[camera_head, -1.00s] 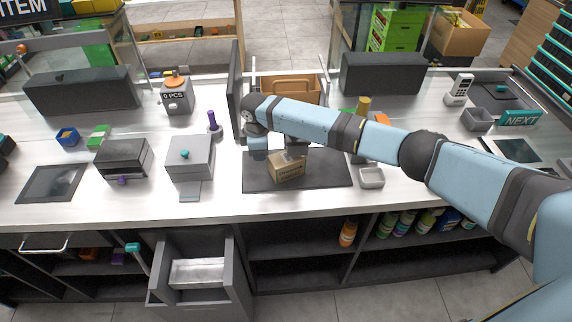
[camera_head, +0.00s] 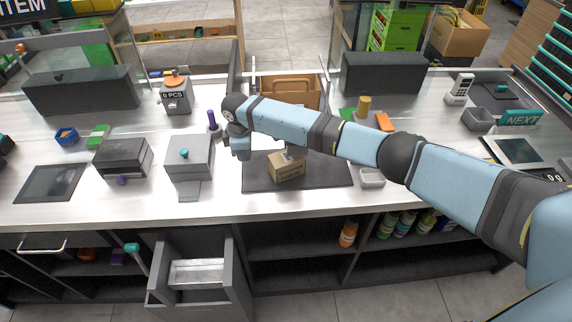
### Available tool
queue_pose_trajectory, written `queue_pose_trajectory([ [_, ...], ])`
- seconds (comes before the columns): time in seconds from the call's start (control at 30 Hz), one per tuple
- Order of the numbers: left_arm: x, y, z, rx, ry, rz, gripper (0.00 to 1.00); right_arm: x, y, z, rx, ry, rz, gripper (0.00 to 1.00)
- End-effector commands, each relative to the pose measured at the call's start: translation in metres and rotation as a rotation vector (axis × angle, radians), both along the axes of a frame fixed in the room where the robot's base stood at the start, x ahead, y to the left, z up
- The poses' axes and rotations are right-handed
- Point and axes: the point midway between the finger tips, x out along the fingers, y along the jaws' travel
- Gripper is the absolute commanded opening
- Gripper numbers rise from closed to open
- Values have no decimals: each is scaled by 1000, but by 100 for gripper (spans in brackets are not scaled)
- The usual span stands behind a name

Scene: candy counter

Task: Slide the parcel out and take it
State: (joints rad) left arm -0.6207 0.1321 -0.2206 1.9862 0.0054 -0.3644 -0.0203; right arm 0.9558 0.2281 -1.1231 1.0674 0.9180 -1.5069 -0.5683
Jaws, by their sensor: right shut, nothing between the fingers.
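The parcel, a small brown cardboard box with dark print (camera_head: 286,172), sits on the dark mat (camera_head: 325,176) on the counter. My right arm comes in from the right, and its wrist is bent at the left, above the mat's back left corner. My left gripper is not in view.
A brown crate (camera_head: 291,88) stands behind the mat, next to an upright dark panel (camera_head: 235,75). A grey box with a teal knob (camera_head: 189,157) stands left of the mat. A small grey tray (camera_head: 372,178) is at its right. An open drawer (camera_head: 198,290) juts out below.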

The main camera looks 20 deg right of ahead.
Motion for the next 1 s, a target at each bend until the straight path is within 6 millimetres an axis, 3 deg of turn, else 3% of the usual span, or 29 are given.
queue_pose_trajectory([
  [0.47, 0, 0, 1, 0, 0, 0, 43, 1, 3, 1, 0, 0, 0, 0],
  [1.0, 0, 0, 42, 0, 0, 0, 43, 1, 4, 42, 1, 0, 0, 0],
])
